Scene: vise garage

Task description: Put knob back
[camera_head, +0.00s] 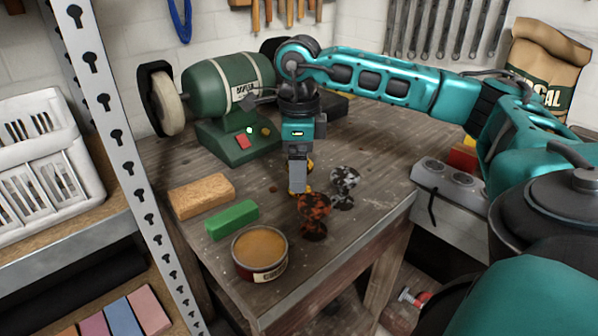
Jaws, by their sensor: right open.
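My right gripper (298,186) points down over the wooden workbench (215,272), its fingers edge-on to the view. A yellow knob-like piece (309,164) shows partly behind the fingers; they hide most of it, and I cannot tell if they touch it. A rusty orange-and-black knob-shaped piece (314,205) stands in front and to the right of the gripper. A grey speckled knob-shaped piece (344,177) stands to the right and farther back. I cannot tell which piece is the task's knob. My left gripper is out of view.
A green bench grinder (220,86) stands at the back left of the bench. A tan block (201,195), a green block (231,219) and an open round tin (259,251) lie on the left and front. A metal shelf post (115,130) rises at left.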

